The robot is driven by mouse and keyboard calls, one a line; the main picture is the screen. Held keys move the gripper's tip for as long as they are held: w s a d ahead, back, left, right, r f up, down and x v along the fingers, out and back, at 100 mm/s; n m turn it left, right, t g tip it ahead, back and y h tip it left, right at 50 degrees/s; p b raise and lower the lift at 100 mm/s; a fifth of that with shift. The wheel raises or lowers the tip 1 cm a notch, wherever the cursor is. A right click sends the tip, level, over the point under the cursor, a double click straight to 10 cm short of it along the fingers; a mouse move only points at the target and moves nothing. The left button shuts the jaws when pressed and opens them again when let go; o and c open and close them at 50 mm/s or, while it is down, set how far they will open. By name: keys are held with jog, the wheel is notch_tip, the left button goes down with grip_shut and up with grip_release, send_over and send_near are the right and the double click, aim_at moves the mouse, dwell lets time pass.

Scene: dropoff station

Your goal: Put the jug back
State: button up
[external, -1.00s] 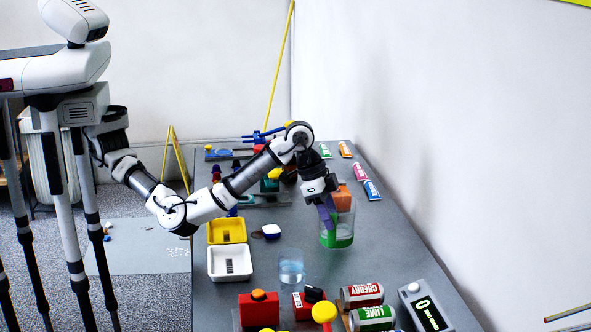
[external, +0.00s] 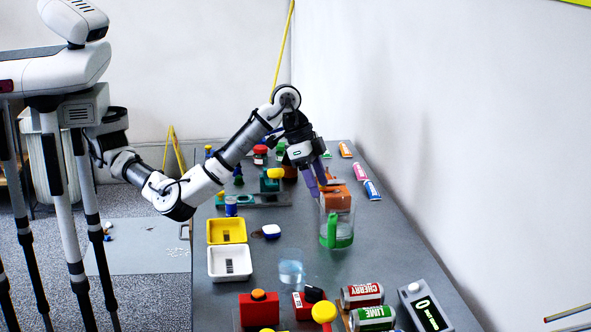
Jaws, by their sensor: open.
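The jug (external: 345,228) is a clear vessel with green at its base and a green upright part, seemingly its handle, on its near-left side. It stands upright on the grey table (external: 270,215), right of the middle. My gripper (external: 318,190) is above and just behind the jug's rim, pointing down. Its two purple fingers are spread apart with nothing between them. Whether a fingertip touches the rim or the orange block behind it, I cannot tell from this angle.
An orange block (external: 336,196) stands behind the jug. Cans (external: 362,295) and a scale display (external: 424,308) are in front. A wall runs along the right.

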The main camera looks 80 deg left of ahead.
jog(key=shift+v, duration=1.55)
